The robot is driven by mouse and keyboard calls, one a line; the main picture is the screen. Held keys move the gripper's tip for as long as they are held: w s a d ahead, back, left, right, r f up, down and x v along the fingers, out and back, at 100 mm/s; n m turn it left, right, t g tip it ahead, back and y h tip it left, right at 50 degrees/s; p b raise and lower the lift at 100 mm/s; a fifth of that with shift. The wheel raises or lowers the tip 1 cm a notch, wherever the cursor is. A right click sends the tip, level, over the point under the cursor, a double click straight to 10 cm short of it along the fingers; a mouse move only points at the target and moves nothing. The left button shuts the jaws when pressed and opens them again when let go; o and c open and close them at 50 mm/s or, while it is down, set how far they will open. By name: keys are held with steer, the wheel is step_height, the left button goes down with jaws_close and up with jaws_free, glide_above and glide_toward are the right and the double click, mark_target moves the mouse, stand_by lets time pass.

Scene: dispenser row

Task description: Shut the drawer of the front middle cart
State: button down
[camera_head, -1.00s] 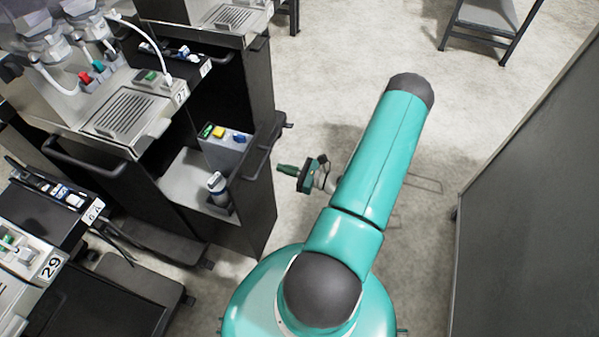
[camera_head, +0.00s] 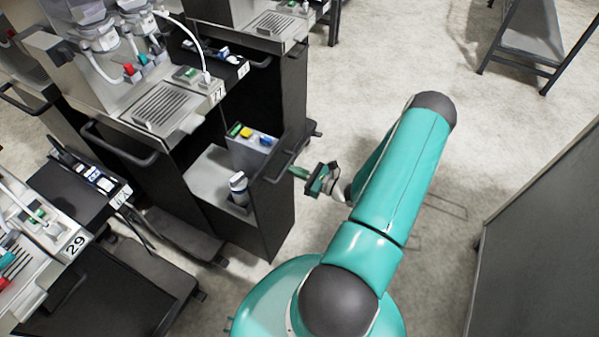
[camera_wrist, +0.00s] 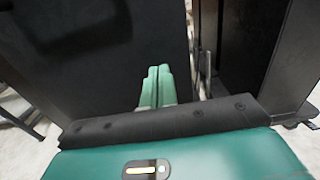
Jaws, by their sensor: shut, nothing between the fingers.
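The middle cart (camera_head: 165,100) has its tall black drawer (camera_head: 272,215) pulled out towards the right in the head view. Inside the drawer are a grey box with coloured items (camera_head: 252,150) and a white and dark bottle (camera_head: 238,188). My gripper (camera_head: 297,172) is shut and empty, close to the drawer's outer face near its handle. In the wrist view, the paired green fingertips (camera_wrist: 156,86) point at a dark panel (camera_wrist: 105,60), which looks like the drawer front. I cannot tell whether they touch it.
Another cart with number 29 (camera_head: 75,245) stands at the lower left, and a further cart (camera_head: 265,30) stands behind. A grey wall panel (camera_head: 540,240) rises on the right. A table (camera_head: 530,40) is at the back right. Open floor lies between.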

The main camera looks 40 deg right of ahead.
steer(key=x, duration=2.8)
steer(key=shift+w+a, duration=0.15)
steer(key=shift+a, duration=0.05)
steer(key=shift+w+a+r, duration=0.1)
steer(key=shift+w+r, duration=0.05)
steer(key=shift+r, duration=0.1)
